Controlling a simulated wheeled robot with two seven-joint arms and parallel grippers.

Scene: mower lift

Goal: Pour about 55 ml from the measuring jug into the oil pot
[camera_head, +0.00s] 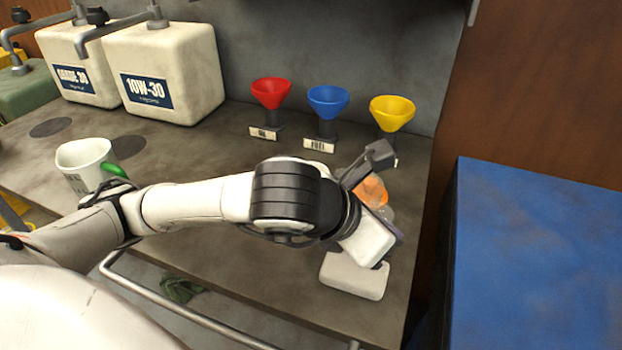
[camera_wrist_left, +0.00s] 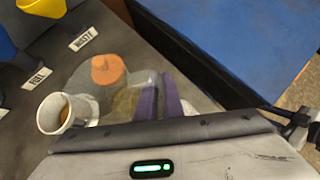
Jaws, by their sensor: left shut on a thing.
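My left arm reaches across the bench in the head view, and its gripper (camera_head: 382,205) is at the bench's right end. A clear vessel (camera_head: 388,212) with orange showing in it, which looks like the measuring jug, is at the gripper. In the left wrist view the two purple fingers (camera_wrist_left: 160,98) are shut on it. Its clear wall (camera_wrist_left: 88,72) and an orange round patch (camera_wrist_left: 108,68) show beyond the fingers. A small white cup (camera_wrist_left: 52,113) with brown inside, perhaps the oil pot, stands left of the fingers. The arm hides it in the head view. My right gripper is out of view.
Red (camera_head: 271,92), blue (camera_head: 327,101) and yellow (camera_head: 392,111) funnels stand along the back. White oil containers (camera_head: 165,75) and a white mug-like vessel (camera_head: 84,160) are at left. A white block (camera_head: 355,275) lies near the front edge. A blue-topped cabinet (camera_head: 540,240) is at right.

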